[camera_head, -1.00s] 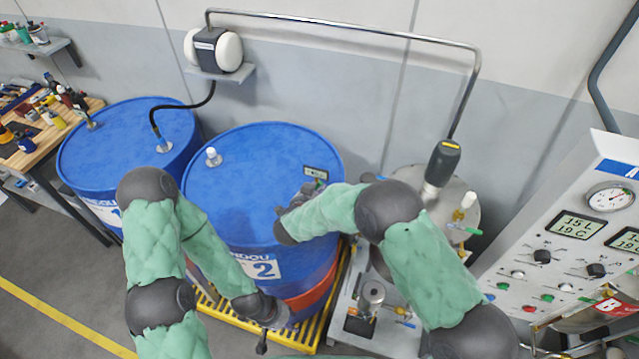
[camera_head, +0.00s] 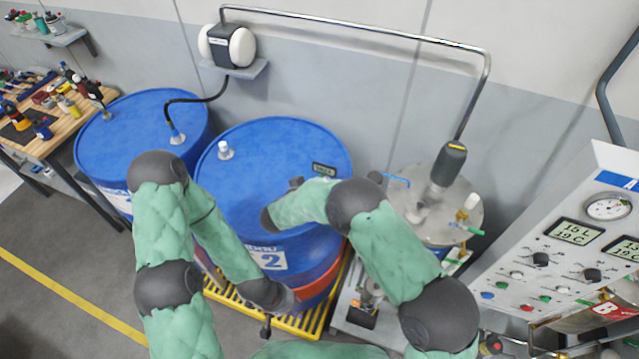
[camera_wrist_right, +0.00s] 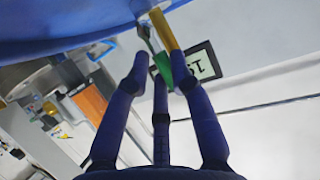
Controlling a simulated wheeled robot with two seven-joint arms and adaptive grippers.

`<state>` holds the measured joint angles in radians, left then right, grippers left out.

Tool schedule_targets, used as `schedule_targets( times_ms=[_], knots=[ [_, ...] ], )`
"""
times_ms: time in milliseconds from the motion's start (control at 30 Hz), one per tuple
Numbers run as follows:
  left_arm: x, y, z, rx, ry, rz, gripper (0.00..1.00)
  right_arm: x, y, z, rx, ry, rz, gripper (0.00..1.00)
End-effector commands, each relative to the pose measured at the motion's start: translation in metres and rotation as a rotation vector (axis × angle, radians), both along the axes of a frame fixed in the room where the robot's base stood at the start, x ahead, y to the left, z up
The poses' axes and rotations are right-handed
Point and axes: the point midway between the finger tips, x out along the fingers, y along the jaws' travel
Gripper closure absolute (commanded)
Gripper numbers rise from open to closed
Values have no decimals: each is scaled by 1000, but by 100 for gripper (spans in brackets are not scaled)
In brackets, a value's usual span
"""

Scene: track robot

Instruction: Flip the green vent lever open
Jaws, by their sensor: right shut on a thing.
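In the right wrist view, the green vent lever (camera_wrist_right: 163,68) lies between the fingertips of my right gripper (camera_wrist_right: 160,72), beside a yellow bar. The gripper is shut on it. In the head view, my right forearm reaches over the blue drum marked 2 (camera_head: 270,140), and its wrist and arm hide most of that gripper and the lever. My left gripper (camera_head: 268,318) hangs low at the front of that drum, over the yellow pallet edge. It is small and partly hidden behind its wrist, so its jaw opening is unclear.
A small display (camera_head: 324,169) sits on the drum's rim. A steel vessel (camera_head: 470,195) with a green-handled valve (camera_head: 470,230) stands right of it. A control panel (camera_head: 560,255) fills the right side. A second blue drum (camera_head: 135,135) and a workbench (camera_head: 50,140) are left.

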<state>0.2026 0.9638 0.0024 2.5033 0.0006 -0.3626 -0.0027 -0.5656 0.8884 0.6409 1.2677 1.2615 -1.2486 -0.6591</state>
Motion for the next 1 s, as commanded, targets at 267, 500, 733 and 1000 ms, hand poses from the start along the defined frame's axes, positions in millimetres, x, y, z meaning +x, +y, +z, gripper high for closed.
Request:
schedule_targets(
  times_ms=[267, 500, 733, 1000],
  knots=[
    [0, 0, 0, 0, 0, 0, 60, -1, 0, -1, -3, 2, 2, 100],
    [0, 0, 0, 0, 0, 0, 60, 0, 0, -1, -1, 1, 2, 53],
    [0, 0, 0, 0, 0, 0, 60, -2, 1, 1, 0, 0, 1, 53],
    [0, 0, 0, 0, 0, 0, 60, -29, 18, 14, -2, 0, 5, 53]
  ],
)
